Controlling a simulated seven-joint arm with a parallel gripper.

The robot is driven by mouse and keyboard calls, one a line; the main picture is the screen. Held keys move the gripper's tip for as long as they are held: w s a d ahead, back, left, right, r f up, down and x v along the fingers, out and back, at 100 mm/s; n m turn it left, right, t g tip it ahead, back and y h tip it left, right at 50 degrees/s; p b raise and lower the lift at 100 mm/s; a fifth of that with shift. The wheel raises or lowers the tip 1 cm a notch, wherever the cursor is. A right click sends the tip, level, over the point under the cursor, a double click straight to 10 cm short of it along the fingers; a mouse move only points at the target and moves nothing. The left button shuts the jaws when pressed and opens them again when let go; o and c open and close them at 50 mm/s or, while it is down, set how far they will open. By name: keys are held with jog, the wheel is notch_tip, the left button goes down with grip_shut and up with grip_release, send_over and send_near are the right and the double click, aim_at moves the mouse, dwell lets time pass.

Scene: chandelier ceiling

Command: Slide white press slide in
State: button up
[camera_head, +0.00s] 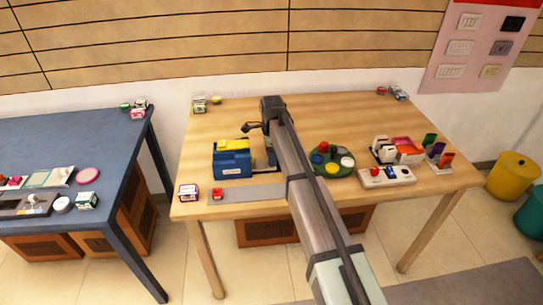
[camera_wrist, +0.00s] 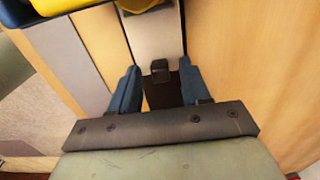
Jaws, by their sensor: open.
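The blue press (camera_head: 232,165) with a yellow top stands on the wooden table, left of my arm. Its blue and yellow edge also shows at the top of the wrist view (camera_wrist: 60,6). The white press slide (camera_wrist: 153,35) sticks out from the press toward my gripper, with a small dark knob (camera_wrist: 160,68) at its near end. My gripper (camera_wrist: 159,78) is open, its two blue fingers on either side of the knob with gaps visible. Whether a finger touches it I cannot tell. In the head view my arm partly hides the slide area.
A grey strip (camera_head: 247,194) lies in front of the press. Right of my arm are a green round tray (camera_head: 333,173) with coloured pots, a white button panel (camera_head: 387,177) and coloured upright holders (camera_head: 400,150). Small boxes sit at the table corners. A blue table (camera_head: 75,135) stands left.

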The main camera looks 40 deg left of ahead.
jog(key=shift+f, duration=0.1)
jog(key=shift+c, duration=0.2)
grip_shut()
dwell(0.5)
